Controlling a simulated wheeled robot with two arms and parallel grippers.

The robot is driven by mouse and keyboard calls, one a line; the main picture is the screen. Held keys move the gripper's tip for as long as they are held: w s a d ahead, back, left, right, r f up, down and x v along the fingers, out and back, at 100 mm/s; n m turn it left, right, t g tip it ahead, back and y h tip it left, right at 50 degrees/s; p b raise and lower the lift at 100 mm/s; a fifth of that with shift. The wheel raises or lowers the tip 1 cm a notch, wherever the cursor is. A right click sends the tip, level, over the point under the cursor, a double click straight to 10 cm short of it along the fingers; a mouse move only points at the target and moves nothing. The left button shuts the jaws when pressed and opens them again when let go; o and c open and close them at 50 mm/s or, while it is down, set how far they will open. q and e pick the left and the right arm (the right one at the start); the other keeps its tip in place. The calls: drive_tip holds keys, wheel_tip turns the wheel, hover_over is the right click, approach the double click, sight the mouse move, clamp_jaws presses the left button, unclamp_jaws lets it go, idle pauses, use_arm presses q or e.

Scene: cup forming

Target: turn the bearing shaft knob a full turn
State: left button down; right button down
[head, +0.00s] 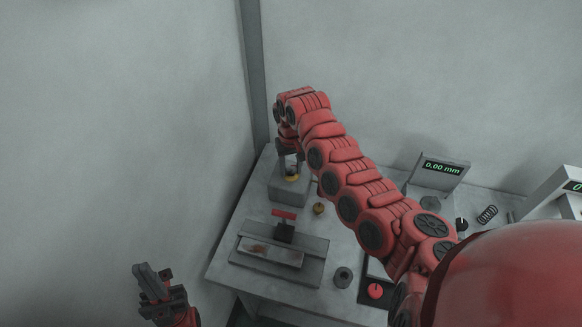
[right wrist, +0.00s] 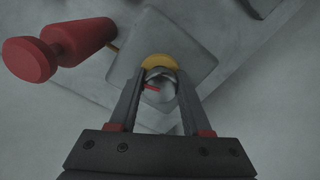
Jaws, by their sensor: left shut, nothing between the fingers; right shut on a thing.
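The bearing shaft knob (right wrist: 163,94) is a silvery round piece with a red mark, above a brass ring (right wrist: 158,61) on a grey block (head: 290,188). My right gripper (right wrist: 161,80) is shut on the knob from above, one finger on each side. In the head view the right gripper (head: 291,163) is at the block at the table's back left corner, and it hides most of the knob. My left gripper (head: 150,280) is shut and empty, off the table's left edge.
A fixture with a red handle (head: 284,214) stands in front of the block; the handle (right wrist: 75,42) is close in the right wrist view. A small brass ball (head: 319,208) lies beside the block. A display (head: 441,170) reads 0.00 mm. Walls close off the back and left.

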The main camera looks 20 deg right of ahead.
sight(290, 165)
drive_tip(key=shift+c, duration=1.8)
unclamp_jaws()
drive_tip(key=shift+r, duration=0.1)
drive_tip(key=shift+r, duration=0.2)
wheel_tip(290, 165, up, 4)
drive_tip(key=shift+w+b, duration=0.1)
drive_tip(key=shift+b, duration=0.5)
wheel_tip(290, 165, up, 3)
drive_tip(key=shift+r+p, duration=0.1)
drive_tip(key=shift+p, duration=0.75)
wheel_tip(290, 165, up, 10)
drive_tip(key=p, duration=1)
drive_tip(key=shift+f, duration=0.2)
